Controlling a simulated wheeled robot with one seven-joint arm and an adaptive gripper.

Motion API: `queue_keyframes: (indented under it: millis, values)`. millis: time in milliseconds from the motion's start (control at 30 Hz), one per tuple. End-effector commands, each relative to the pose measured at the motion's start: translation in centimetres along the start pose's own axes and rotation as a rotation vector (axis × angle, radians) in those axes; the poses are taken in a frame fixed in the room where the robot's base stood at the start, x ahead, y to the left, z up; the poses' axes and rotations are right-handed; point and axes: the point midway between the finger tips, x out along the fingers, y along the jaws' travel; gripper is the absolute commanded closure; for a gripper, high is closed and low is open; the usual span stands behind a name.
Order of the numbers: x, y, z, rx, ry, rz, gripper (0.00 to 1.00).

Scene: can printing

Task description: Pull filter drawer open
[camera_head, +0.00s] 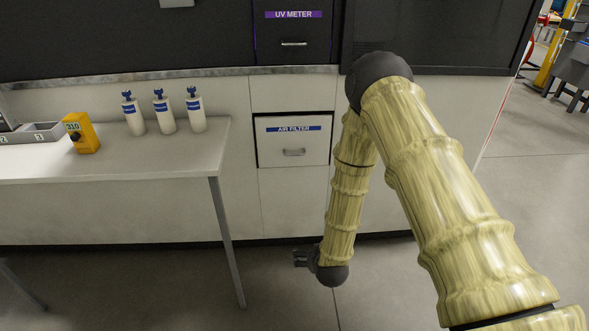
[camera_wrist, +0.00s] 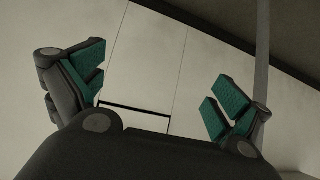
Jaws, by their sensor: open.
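The filter drawer (camera_head: 293,155) is a white front with a blue AIR FILTER label in the cabinet, right of the table. Its handle (camera_head: 294,152) is a small grey bar below the label. A dark gap shows along its top and left edges; I cannot tell whether it stands out at all. My gripper (camera_head: 299,258) is low near the floor, below the drawer and apart from it. In the wrist view my gripper (camera_wrist: 155,88) is open and empty, with green pads spread wide before pale cabinet panels. A dark-outlined edge shows there between the fingers, partly hidden by my gripper.
A table (camera_head: 215,150) holds several things, including white bottles (camera_head: 165,115) and a yellow device (camera_head: 82,133). Its front leg (camera_head: 227,240) stands left of my gripper. A UV METER drawer (camera_head: 292,30) is above. The floor in front of the filter drawer is clear.

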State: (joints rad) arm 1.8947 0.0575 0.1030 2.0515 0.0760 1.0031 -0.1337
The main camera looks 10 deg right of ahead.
Motion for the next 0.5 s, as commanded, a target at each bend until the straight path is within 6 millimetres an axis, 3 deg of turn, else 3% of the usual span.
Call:
queue_keyframes:
  millis: [33, 200, 333, 500]
  values:
    - [2.6, -0.2, -1.7, 0.002, 0.07, 0.005, 0.0]
    - [7.2, -0.9, -10.0, 0.006, 0.291, 0.028, 0.0]
    - [9.4, -1.2, -16.4, 0.014, 0.455, 0.052, 0.0]
    - [10.4, -1.3, -23.3, 0.027, 0.626, 0.084, 0.0]
